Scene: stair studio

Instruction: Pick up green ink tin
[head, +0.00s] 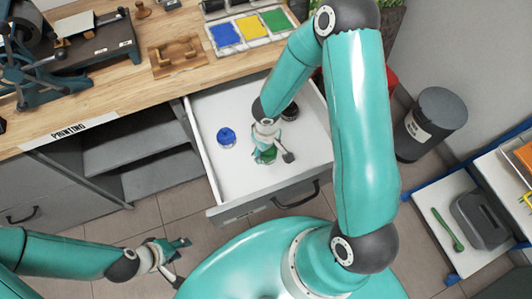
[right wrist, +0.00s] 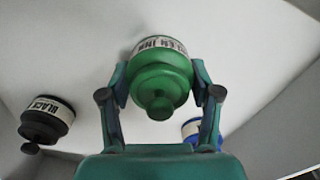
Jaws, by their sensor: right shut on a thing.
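The green ink tin (right wrist: 160,78) is between the fingers of my right gripper (right wrist: 161,85), with a finger against each side of it. In the head view the tin (head: 266,156) shows only partly below my right gripper (head: 268,150), inside the open white drawer (head: 224,178). I cannot tell whether the tin touches the drawer floor. My left gripper (head: 172,262) is at the lower left, over the floor and away from the drawer; its fingers look apart, with nothing between them.
A blue tin (head: 226,137) stands left of my right gripper in the drawer. The wooden bench (head: 165,28) holds a press and colour trays (head: 243,32). A dark bin (head: 431,122) stands at right.

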